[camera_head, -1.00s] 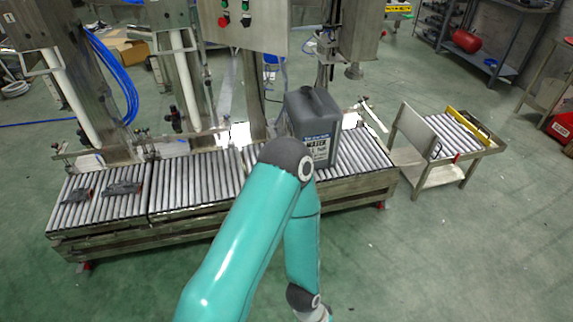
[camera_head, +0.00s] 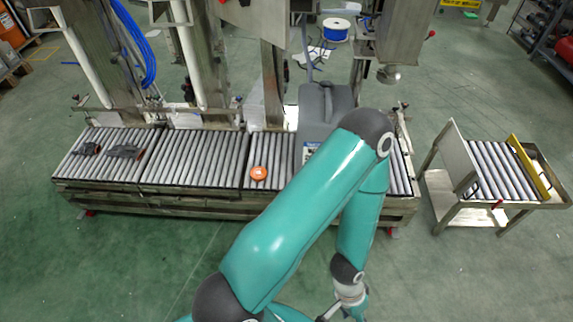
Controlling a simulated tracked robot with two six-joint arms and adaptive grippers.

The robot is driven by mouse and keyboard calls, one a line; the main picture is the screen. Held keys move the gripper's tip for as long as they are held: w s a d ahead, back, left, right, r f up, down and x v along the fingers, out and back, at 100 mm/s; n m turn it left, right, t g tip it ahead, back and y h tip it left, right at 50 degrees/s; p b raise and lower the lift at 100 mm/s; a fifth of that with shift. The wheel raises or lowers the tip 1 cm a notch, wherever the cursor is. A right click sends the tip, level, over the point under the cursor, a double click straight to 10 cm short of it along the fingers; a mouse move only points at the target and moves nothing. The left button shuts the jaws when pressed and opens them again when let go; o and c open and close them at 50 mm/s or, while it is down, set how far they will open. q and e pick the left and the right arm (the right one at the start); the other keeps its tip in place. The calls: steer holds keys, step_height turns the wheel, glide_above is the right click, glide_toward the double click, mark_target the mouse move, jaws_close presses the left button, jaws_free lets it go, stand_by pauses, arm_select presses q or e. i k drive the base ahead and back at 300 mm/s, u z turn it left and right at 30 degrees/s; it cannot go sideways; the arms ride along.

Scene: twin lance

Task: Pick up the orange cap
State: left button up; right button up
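The orange cap (camera_head: 258,173) lies on the conveyor rollers near their front edge, just left of the grey jug (camera_head: 320,112). The jug stands upright on the same conveyor, and my arm hides its lower right part. One teal arm of mine rises from the bottom left of centre, bends at the elbow in front of the jug and hangs down. Its gripper, which I take as my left gripper (camera_head: 345,305), is at the bottom edge, well below and right of the cap. It is partly cut off, and its opening is unclear. My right gripper is not seen.
The roller conveyor (camera_head: 195,160) runs across the middle, with dark clamp-like parts (camera_head: 125,151) at its left end. Metal posts and a nozzle (camera_head: 389,75) stand behind it. A small roller cart (camera_head: 497,168) stands at the right. The green floor in front is clear.

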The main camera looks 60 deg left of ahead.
mark_target(259, 174)
steer(key=z, duration=0.1)
steer(key=i, duration=1.15)
steer(key=u, duration=1.45)
steer(key=i, duration=0.25)
steer(key=u, duration=2.3)
steer(key=k, duration=0.35)
steer(key=u, duration=0.45)
steer(key=i, duration=1.4)
steer(key=z, duration=0.45)
